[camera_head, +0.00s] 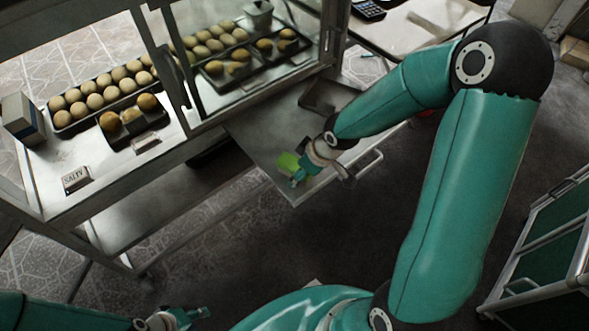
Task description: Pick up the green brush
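The green brush (288,162) is a small bright green shape over the pulled-out metal drawer (265,140) below the glass case. My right gripper (297,178) is right at the brush, its teal fingers beside or around it. The wrist hides part of the fingers, so I cannot tell whether they are closed on the brush. My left gripper (197,315) is low at the bottom left, over the floor and away from the brush. Nothing shows in it, and its fingers are too small to tell if they are open.
A glass display case (185,70) with trays of round buns (112,88) stands behind the drawer. A dark tray (328,96) lies in the drawer's back part. A table with a calculator (369,10) is at the top. A green cabinet (550,245) stands at the right.

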